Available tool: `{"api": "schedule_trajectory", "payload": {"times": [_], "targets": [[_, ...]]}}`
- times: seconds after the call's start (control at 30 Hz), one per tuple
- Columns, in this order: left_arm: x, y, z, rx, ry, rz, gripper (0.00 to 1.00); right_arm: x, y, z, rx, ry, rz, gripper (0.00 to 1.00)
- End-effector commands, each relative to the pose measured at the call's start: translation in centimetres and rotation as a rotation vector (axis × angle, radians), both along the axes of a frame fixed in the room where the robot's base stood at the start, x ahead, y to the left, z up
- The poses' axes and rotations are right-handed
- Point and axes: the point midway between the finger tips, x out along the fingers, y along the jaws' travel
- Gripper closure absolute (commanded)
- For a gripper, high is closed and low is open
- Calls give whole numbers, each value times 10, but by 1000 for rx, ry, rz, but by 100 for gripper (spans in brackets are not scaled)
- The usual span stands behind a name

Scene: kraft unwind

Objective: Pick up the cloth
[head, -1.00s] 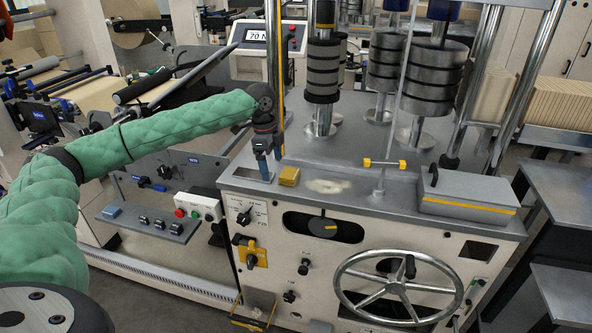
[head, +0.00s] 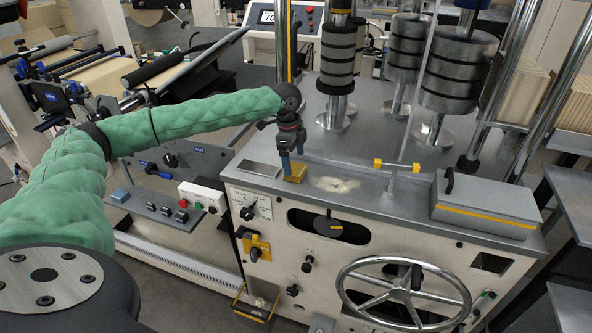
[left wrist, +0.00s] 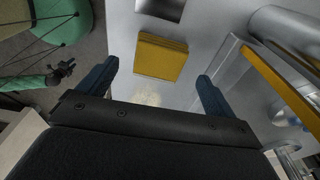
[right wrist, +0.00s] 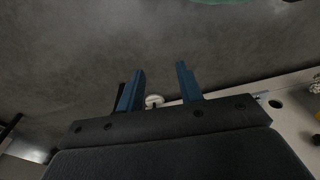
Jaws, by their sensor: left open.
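The cloth (head: 295,173) is a small folded yellow square lying on the grey machine top near its front edge. In the left wrist view the cloth (left wrist: 161,58) shows between and just beyond the fingertips. My left gripper (head: 292,160) points down at the cloth, open and empty. Its two blue fingers (left wrist: 157,74) stand wide apart in the left wrist view; whether they touch the cloth cannot be told. My right gripper (right wrist: 160,70) is open with nothing between its fingers, over grey floor.
A pale smear (head: 337,185) lies right of the cloth, and a flat metal plate (head: 259,169) lies left of it. Black-ringed weight stacks (head: 337,60) and a yellow post stand behind. A grey lidded box (head: 487,205) sits at the right. A handwheel (head: 403,292) projects in front.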

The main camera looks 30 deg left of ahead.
Motion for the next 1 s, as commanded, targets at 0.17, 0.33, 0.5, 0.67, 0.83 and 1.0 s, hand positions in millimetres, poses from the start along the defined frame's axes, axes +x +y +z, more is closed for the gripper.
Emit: {"api": "schedule_trajectory", "payload": {"times": [0.17,0.33,0.5,0.67,0.83,1.0], "targets": [[1,-3,-16,0,2,0,8,-3,-5,-21,-6,-12,4,64],[1,-4,-30,0,0,0,8,-4,-8,-34,-10,-20,5,64],[1,-4,-34,0,0,0,8,-5,-9,-37,-10,-22,6,64],[1,-4,-34,0,0,0,16,-5,-9,-37,-10,-22,6,64],[1,-4,-33,0,0,0,50,-4,-9,-36,-10,-22,6,64],[1,-4,-33,0,0,0,57,-4,-9,-36,-10,-23,6,64]]}}
